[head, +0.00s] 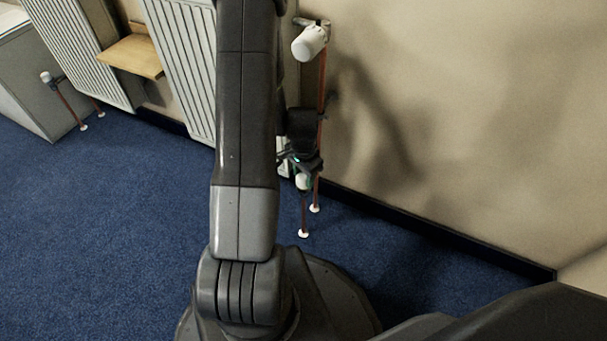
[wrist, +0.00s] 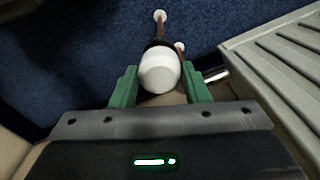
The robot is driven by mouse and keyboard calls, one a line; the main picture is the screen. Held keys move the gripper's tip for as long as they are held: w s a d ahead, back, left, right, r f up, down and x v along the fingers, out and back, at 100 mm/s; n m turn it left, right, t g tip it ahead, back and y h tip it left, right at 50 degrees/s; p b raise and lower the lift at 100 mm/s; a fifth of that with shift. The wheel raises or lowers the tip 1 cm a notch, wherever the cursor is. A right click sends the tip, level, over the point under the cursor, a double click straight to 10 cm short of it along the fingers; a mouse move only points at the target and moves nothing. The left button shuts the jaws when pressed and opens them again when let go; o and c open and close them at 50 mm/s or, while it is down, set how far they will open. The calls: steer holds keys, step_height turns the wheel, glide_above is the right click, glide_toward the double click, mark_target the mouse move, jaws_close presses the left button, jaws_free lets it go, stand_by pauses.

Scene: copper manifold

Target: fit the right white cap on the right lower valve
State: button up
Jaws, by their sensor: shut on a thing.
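The right white cap (wrist: 160,72) sits between the green fingers of my gripper (wrist: 162,85), which is shut on it. In the wrist view the cap is in line with a dark ring and a copper pipe (wrist: 160,32) beyond it. In the head view the cap (head: 302,181) shows just below my gripper (head: 301,165), at the top of the right copper pipe (head: 304,212). The right lower valve is mostly hidden by the cap and my gripper. I cannot tell how fully the cap is seated on it.
The white radiator (head: 186,65) stands close to the left of my gripper. A white upper valve head (head: 309,41) is above it on the wall pipe. A wooden shelf (head: 132,56) and another valve (head: 47,78) are further left. Blue carpet (head: 110,230) is clear.

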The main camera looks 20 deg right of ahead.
steer(key=shift+f+b, duration=0.6)
steer(key=shift+f, duration=0.2)
steer(key=o, duration=1)
steer(key=shift+o, duration=0.2)
steer(key=shift+r, duration=0.15)
step_height(320, 180, up, 12)
steer(key=p, duration=0.4)
step_height(320, 180, down, 12)
steer(key=b, duration=0.4)
steer(key=shift+f, duration=0.2)
steer(key=shift+r, duration=0.35)
steer(key=shift+r, duration=0.1)
